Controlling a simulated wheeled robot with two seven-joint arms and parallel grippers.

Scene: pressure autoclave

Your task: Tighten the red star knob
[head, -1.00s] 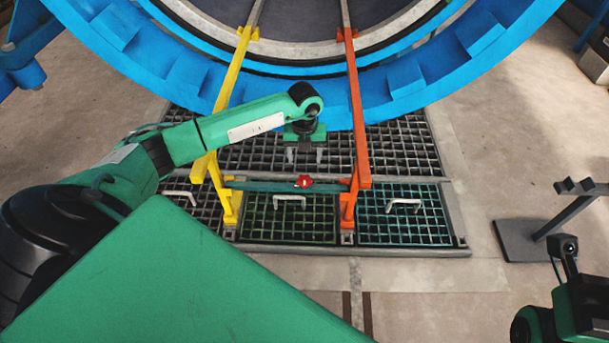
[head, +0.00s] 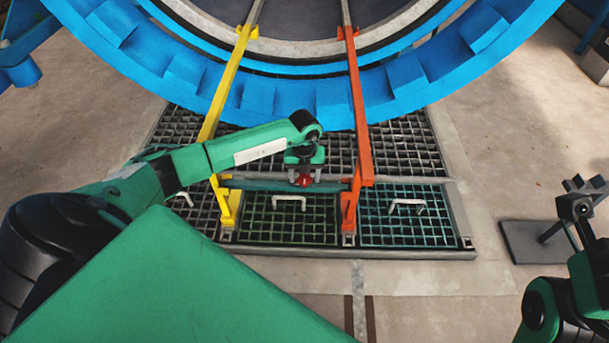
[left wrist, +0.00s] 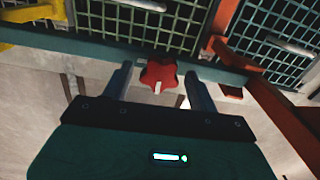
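The red star knob (head: 304,180) sits on a teal crossbar (head: 262,184) between the yellow rail (head: 226,90) and the orange rail (head: 357,110). In the left wrist view the knob (left wrist: 158,75) shows its lobes and a small pale mark. My left gripper (left wrist: 158,88) is open, with one finger on each side of the knob and a visible gap to each. In the head view my left gripper (head: 304,172) is over the knob and partly hides it. My right arm (head: 570,290) shows at the lower right; its fingers cannot be made out.
The large blue ring (head: 330,95) of the vessel fills the back. Floor grating (head: 400,145) and grate panels with white handles (head: 290,200) lie below the bar. A dark stand (head: 540,240) is at the right, close to my right arm. Bare floor lies in front.

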